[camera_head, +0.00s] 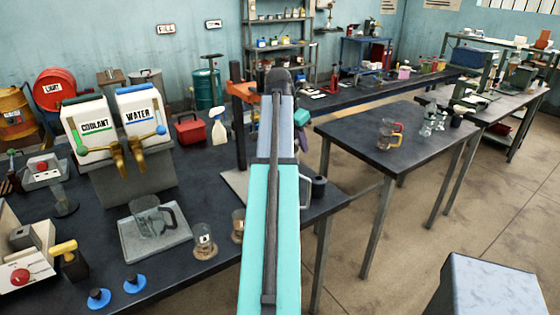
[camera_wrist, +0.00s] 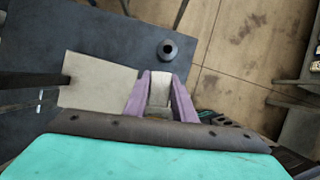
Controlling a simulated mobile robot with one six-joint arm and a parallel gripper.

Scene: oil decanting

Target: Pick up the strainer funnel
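I cannot tell for sure which thing is the strainer funnel. A clear, funnel-like piece (camera_head: 62,203) stands at the left of the near bench in the head view. Two small blue pieces with upright stems, one (camera_head: 99,298) and another (camera_head: 135,284), stand at the bench's front edge. A dark round piece with a hole (camera_wrist: 168,50) sits near the bench edge, ahead of my gripper (camera_wrist: 160,80) in the wrist view; it also shows in the head view (camera_head: 318,187).
White coolant (camera_head: 86,127) and water (camera_head: 140,113) containers stand on a grey block. A clear jug (camera_head: 150,218) is on a grey tray (camera_head: 132,250); glass beakers (camera_head: 204,241) stand beside it. Another table (camera_head: 350,140) is at right, with floor between.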

